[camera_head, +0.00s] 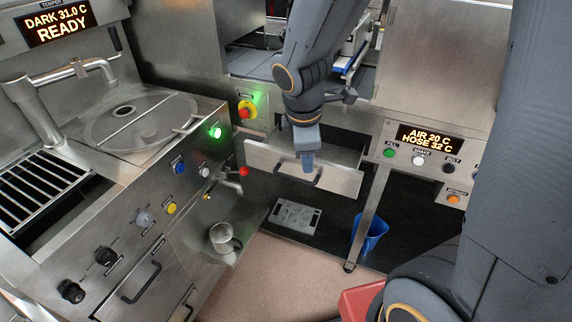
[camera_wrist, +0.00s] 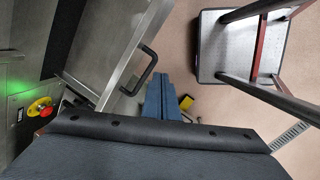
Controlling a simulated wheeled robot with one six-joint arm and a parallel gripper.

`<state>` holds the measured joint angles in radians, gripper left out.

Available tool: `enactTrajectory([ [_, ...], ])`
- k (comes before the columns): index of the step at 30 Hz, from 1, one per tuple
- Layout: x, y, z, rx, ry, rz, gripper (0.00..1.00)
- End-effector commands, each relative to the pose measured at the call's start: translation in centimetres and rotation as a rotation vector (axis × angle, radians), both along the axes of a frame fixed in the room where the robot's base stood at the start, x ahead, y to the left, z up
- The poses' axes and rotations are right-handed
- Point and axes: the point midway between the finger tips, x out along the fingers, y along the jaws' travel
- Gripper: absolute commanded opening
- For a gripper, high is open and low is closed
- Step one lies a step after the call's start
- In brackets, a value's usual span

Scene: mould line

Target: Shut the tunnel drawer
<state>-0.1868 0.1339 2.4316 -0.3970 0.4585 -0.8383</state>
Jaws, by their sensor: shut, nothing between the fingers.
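The tunnel drawer (camera_head: 338,180) is a steel box with a black bar handle (camera_head: 297,180), standing pulled out below the machine in the middle of the head view. Its dark inside shows behind the front panel. The drawer front also shows in the wrist view (camera_wrist: 118,80), with the handle (camera_wrist: 147,68) on its outer face. My gripper (camera_head: 308,168) points down in front of the drawer face, close to the handle. In the wrist view its blue fingers (camera_wrist: 160,95) are together and empty, just beside the handle. I cannot tell whether they touch it.
A red emergency button (camera_head: 247,111) sits left of the drawer. A red-knobbed lever (camera_head: 243,171) and a metal jug (camera_head: 222,238) are at lower left. A blue bucket (camera_head: 371,232) and a mould tray (camera_head: 295,216) are below. Floor (camera_head: 275,280) in front is clear.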

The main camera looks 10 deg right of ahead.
Motion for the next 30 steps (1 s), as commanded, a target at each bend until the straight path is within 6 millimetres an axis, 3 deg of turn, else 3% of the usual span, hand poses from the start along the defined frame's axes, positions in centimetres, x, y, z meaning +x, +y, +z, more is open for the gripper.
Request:
enactTrajectory([
  [3, 2.3, 1.9, 0.1, -0.126, 0.029, 0.435, 0.0],
  [6, 3.7, 3.2, 0.2, -0.218, 0.053, 0.726, 0.0],
  [10, 4.9, 4.4, 0.4, -0.302, 0.077, 0.972, 0.0],
  [17, 5.8, 4.8, -0.4, -0.348, 0.092, 1.098, 0.0],
  [30, 7.9, 3.3, -7.1, -0.344, 0.093, 1.095, 0.0],
])
